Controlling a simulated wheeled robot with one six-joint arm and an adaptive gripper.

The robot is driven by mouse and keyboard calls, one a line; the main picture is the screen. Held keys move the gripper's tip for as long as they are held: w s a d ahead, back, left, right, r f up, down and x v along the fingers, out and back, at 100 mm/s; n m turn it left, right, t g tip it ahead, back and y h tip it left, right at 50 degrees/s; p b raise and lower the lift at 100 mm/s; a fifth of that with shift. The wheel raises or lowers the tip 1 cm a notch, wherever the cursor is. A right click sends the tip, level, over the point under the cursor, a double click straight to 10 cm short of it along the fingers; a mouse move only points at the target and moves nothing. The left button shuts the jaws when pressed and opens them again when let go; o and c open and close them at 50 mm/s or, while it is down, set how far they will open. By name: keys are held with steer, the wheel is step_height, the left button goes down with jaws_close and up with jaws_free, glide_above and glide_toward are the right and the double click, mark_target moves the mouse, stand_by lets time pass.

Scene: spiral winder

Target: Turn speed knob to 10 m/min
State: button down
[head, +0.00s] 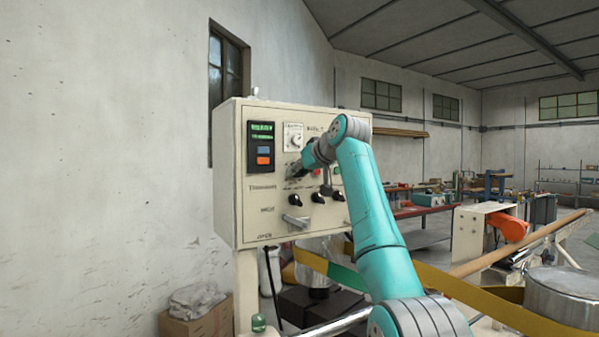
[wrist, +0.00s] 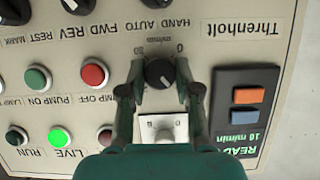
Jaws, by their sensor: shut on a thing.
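The speed knob (wrist: 160,73) is a round black knob on the cream control panel (head: 258,215), under a scale marked m/min with a 0 at one end. The wrist view shows the panel upside down. My gripper (wrist: 160,76) is shut on the knob, one finger on each side. In the head view my gripper (head: 292,171) is at the panel's front, and the arm and gripper hide the knob. The green display (wrist: 243,145) shows a line that seems to read 10 m/min, upside down; it also shows in the head view (head: 262,131).
A white dial (wrist: 162,128) sits close by between my fingers' bases. Red (wrist: 94,75) and green (wrist: 38,78) buttons and a lit green lamp (wrist: 60,138) are beside my gripper. Black selector knobs (head: 295,200) and a grey lever (head: 296,221) are below it on the panel.

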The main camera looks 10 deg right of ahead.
steer(key=shift+n+h, duration=0.3)
steer(key=shift+n, duration=0.1)
stand_by(0.4)
steer(key=c, duration=0.8)
jaws_free()
steer(key=v, duration=1.2)
steer(key=shift+a+f, duration=0.1)
steer(key=shift+a, duration=0.05)
